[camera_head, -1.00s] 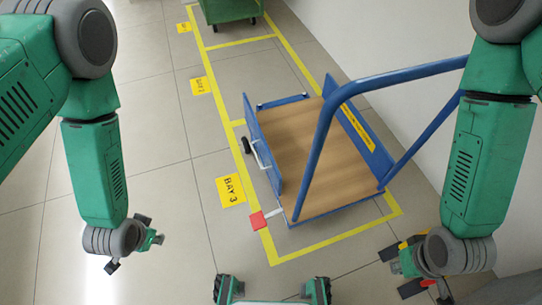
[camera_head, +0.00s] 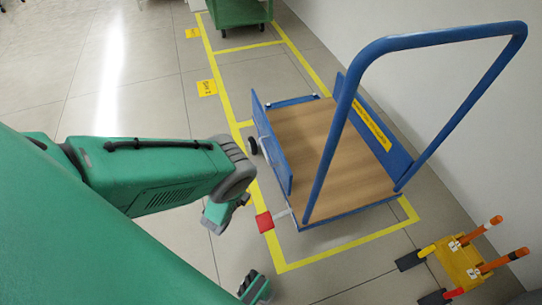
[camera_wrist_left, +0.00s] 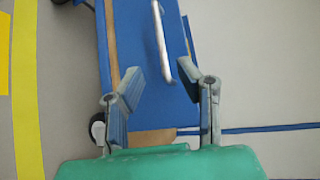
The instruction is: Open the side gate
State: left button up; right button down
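The cart (camera_head: 335,165) has a wooden deck, a tall blue push bar and blue side panels. Its left blue panel, the side gate (camera_head: 272,143), stands upright. In the left wrist view the blue gate (camera_wrist_left: 145,30) carries a white bar handle (camera_wrist_left: 161,45). My left gripper (camera_wrist_left: 160,75) is open and empty, its fingers spread on either side below the handle, apart from it. In the head view my left wrist is beside the gate's left side; its fingers are mostly hidden.
A red block (camera_head: 264,221) on a white arm sticks out at the cart's near left corner. A green cart (camera_head: 240,12) stands behind. A wall bounds the right; floor at left is clear.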

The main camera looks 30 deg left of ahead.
aim_at(265, 152)
pick_arm(q)
jog(key=shift+w+a+f+b, duration=0.25)
jog(key=shift+w+b, duration=0.5)
jog(key=shift+w, duration=1.15)
jog(key=shift+w+a+f+b, duration=0.1)
jog(key=shift+w+f+b, duration=0.2)
jog(key=shift+w+b, duration=1.05)
jog(key=shift+w+a+f+b, duration=0.2)
jog(key=shift+w+f, duration=0.1)
jog(key=shift+w, duration=2.1)
grip_shut()
